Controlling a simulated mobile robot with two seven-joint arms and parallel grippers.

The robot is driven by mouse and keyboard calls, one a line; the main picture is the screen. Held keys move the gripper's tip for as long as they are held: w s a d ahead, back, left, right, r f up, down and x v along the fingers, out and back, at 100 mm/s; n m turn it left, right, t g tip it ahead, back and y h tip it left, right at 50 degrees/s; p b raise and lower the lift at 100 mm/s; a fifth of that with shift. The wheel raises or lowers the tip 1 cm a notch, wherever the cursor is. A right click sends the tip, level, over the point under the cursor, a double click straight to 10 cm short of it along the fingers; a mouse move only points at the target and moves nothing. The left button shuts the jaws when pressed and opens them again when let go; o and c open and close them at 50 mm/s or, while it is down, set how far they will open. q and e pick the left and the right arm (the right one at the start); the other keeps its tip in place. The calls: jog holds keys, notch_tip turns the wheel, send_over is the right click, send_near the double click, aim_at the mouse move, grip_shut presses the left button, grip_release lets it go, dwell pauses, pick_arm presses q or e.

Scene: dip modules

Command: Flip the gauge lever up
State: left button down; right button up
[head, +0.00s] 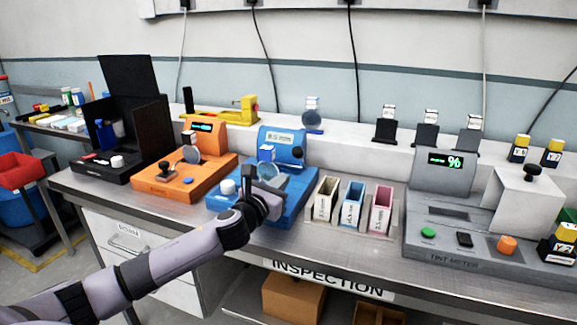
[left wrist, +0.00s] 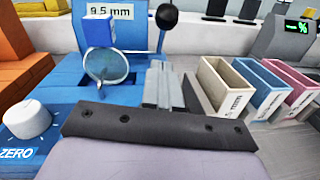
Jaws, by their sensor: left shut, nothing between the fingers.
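The blue gauge (head: 283,139) stands on a blue base in the middle of the bench; its display reads 9.5 mm (left wrist: 113,13) in the left wrist view. A lever with a dark round knob (left wrist: 166,16) is on the gauge's right side; the knob also shows in the head view (head: 298,152). A clear round lens with a blue block (left wrist: 97,33) on top stands at the gauge's front. My left gripper (head: 270,188) is shut and empty, low in front of the gauge; its fingers (left wrist: 163,85) are right of the lens, below the knob. My right gripper is not in view.
A white ZERO knob (left wrist: 26,118) is on the base's left. Beige, blue and pink bins (head: 352,203) stand close on the right.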

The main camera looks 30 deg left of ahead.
pick_arm(q)
jog(key=shift+w+r+p, duration=0.35)
jog(key=shift+w+r, duration=0.35)
jog(key=shift+w, duration=0.2)
jog(key=shift+w+r+p, duration=0.3)
jog(key=shift+w+r, duration=0.4)
jog(key=shift+w, duration=0.2)
jog(key=shift+a, duration=0.1)
